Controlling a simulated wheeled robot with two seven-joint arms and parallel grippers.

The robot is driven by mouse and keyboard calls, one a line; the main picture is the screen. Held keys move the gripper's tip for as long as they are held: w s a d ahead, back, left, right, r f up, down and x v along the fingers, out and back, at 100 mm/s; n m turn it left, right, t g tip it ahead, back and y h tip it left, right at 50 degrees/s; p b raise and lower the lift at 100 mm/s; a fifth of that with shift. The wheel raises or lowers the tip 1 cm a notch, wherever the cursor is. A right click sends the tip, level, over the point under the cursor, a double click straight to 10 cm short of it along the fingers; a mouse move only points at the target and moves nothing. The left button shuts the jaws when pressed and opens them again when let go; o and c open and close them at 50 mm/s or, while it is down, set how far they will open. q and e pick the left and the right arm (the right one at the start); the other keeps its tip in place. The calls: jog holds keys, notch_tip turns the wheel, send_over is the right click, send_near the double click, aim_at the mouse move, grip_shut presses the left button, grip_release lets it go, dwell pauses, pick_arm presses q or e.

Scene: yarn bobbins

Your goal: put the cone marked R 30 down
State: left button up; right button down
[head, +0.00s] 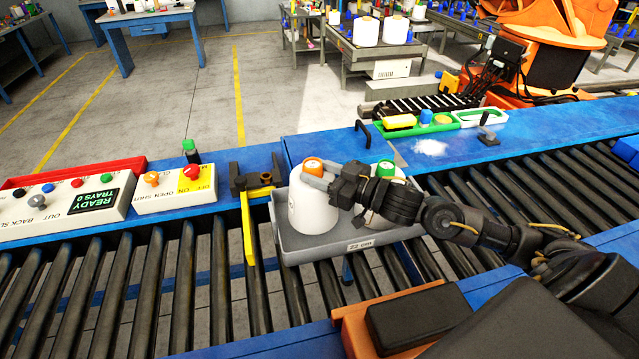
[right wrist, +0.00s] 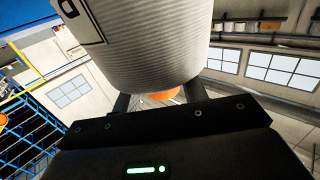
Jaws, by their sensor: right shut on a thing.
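A white yarn cone with an orange top (head: 311,212) is upright in the left part of a grey tray (head: 300,255). My right gripper (head: 318,181) is shut on it near the orange top. I cannot tell whether its base touches the tray floor. In the right wrist view the white cone (right wrist: 155,50) fills the upper middle, with part of a black-framed label at its edge; the mark is not readable. A second cone with a green top (head: 385,168) stands to the right in the tray, mostly hidden by my right gripper. My left gripper is out of view.
The tray sits on a roller conveyor (head: 180,290) beside a yellow stop bar (head: 247,225). Control boxes (head: 175,188) stand at the left on the blue rail. A green holder with a yellow sponge (head: 400,122) and a black-handled tool (head: 487,130) lie behind to the right.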

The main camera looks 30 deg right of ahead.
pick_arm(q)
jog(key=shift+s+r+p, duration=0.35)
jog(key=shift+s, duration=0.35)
pick_arm(e)
notch_tip(320, 180, down, 3)
jog(key=shift+f, duration=0.2)
jog(key=c, duration=0.8)
grip_release()
jog(key=shift+f, duration=0.2)
jog(key=shift+o, duration=0.2)
jog(key=shift+s+r, duration=0.1)
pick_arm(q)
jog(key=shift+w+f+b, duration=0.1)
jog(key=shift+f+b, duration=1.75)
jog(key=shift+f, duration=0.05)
pick_arm(e)
jog(key=v, duration=1.2)
